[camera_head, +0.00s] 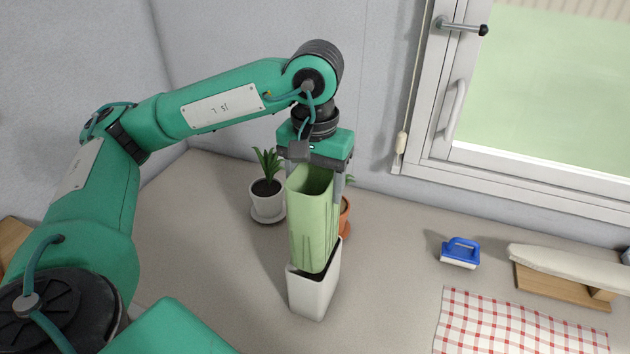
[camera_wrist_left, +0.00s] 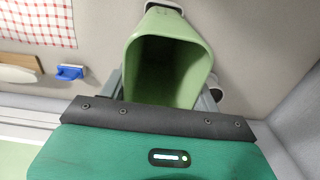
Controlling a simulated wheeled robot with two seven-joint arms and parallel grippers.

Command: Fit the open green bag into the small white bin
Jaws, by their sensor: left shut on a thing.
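The open green bag (camera_head: 312,225) hangs upright from my left gripper (camera_head: 315,175), which is shut on it near its top. The bag's lower end is at the mouth of the small white bin (camera_head: 314,291), and its bottom is hidden behind the bin's front wall. In the left wrist view the bag's open mouth (camera_wrist_left: 165,62) faces the camera between the fingers. A bit of the white bin's rim (camera_wrist_left: 165,7) shows beyond it. My right gripper is in neither view.
A potted plant in a white pot (camera_head: 266,198) stands behind left of the bag, and a terracotta pot (camera_head: 345,215) is close behind it. A blue brush (camera_head: 460,253), a checked cloth (camera_head: 515,327) and an ironing board (camera_head: 580,268) lie to the right. The counter left of the bin is clear.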

